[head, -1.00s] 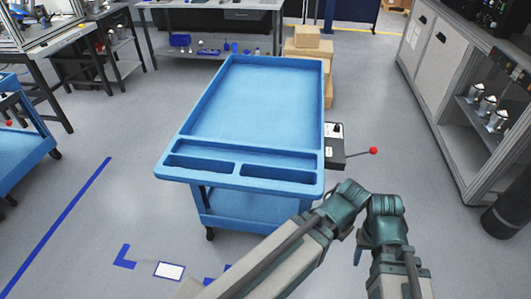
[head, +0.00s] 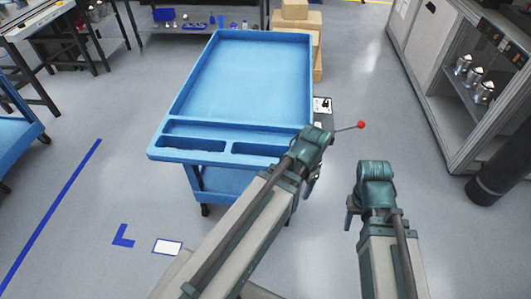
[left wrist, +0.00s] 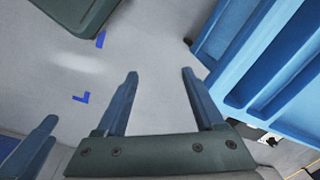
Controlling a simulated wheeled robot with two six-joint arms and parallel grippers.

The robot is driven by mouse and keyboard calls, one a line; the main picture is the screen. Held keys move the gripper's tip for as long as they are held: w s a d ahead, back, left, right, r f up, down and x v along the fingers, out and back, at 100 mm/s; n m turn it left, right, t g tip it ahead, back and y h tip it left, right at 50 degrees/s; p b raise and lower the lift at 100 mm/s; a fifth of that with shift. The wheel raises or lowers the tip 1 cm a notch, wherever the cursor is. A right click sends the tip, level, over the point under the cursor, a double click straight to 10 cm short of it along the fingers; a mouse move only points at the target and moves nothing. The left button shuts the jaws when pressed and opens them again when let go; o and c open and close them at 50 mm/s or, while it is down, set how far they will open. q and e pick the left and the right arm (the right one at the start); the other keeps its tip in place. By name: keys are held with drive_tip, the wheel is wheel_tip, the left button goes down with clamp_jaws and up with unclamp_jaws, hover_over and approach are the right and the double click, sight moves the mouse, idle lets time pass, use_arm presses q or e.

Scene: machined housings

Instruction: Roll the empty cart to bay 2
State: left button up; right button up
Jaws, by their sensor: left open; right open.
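The blue cart (head: 245,80) stands ahead with an empty top tray and two empty slots along its near edge. My left gripper (head: 311,184) hangs off the cart's near right corner. In the left wrist view my left gripper (left wrist: 160,72) is open with only floor between its fingers, and the cart (left wrist: 240,60) is beside it at right. My right gripper (head: 351,215) is right of the cart, open, apart from it. No bay number is legible.
Blue floor tape (head: 55,210) and a white floor label (head: 167,246) lie at the lower left. Another blue cart (head: 15,145) is at the left edge. Cardboard boxes (head: 297,45) stand behind the cart; a grey cabinet (head: 440,80) stands at right.

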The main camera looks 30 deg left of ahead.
sight(268, 163)
use_arm(q)
drive_tip(key=shift+o, duration=0.9)
drive_tip(key=w+a+r+m+p, duration=0.2)
drive_tip(key=w+a+m, duration=0.1)
drive_tip(key=a, duration=0.4)
drive_tip(key=w+a+r+m+t+p, duration=0.1)
drive_tip(key=w+a+r+m+p, duration=0.1)
drive_tip(key=a, duration=0.5)
drive_tip(key=shift+w+a+r+m, duration=0.4)
drive_tip(key=shift+w+r+m, duration=0.2)
drive_tip(key=shift+r+m, duration=0.15)
drive_tip(key=w+f+b, duration=0.1)
drive_tip(key=f+b, duration=0.8)
drive_tip(key=w+f+b, duration=0.1)
drive_tip(key=f+b, duration=0.3)
drive_tip(key=shift+w+a+f+b, duration=0.3)
drive_tip(key=shift+a+b, duration=0.05)
drive_tip(key=shift+a, duration=0.05)
clamp_jaws()
